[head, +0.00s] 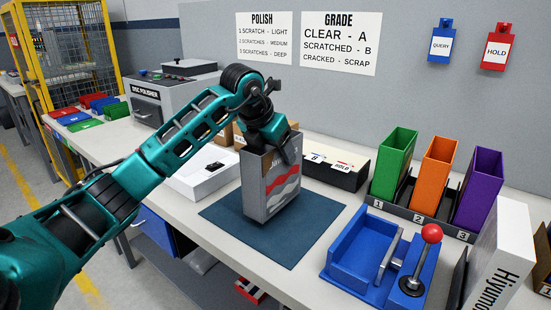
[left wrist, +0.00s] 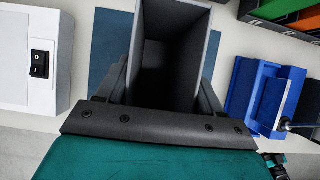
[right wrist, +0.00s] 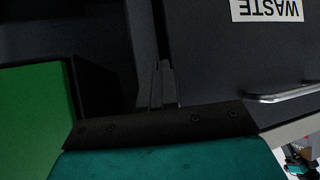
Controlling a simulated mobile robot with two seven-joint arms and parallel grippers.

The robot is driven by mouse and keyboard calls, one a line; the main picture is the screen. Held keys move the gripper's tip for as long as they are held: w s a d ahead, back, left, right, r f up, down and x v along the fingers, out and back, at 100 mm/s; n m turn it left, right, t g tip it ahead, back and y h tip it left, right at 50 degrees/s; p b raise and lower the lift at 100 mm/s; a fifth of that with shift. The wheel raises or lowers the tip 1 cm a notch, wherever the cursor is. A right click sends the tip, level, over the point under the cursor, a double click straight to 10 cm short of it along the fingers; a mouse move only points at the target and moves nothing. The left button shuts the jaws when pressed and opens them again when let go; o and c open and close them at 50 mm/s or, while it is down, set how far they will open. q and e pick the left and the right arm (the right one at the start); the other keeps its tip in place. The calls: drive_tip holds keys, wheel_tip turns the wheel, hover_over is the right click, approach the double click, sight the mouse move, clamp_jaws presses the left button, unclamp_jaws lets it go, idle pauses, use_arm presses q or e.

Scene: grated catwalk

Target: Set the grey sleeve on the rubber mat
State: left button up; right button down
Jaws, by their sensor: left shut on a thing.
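The grey sleeve (head: 271,190), an open-topped box with a red and white wave on its front, stands nearly upright over the dark blue rubber mat (head: 225,215) in the head view. I cannot tell whether its base touches the mat. My left gripper (head: 279,150) is shut on the sleeve near its top. The left wrist view looks into the sleeve's empty, dark inside (left wrist: 170,65), with a finger on each side and the mat (left wrist: 105,45) beyond. My right gripper (right wrist: 164,85) shows only in the right wrist view, its fingers together and empty.
A blue fixture (head: 362,250) with a red-knobbed lever stands right of the mat. Green, orange and purple bins (head: 437,165) stand behind it. A white box (head: 200,180) lies left of the mat, and a black tray (head: 337,172) behind. A waste bin (right wrist: 230,60) is near my right gripper.

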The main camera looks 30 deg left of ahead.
use_arm(q)
drive_tip(key=shift+f, duration=0.95)
drive_tip(key=shift+f, duration=0.15)
drive_tip(key=o, duration=1.3)
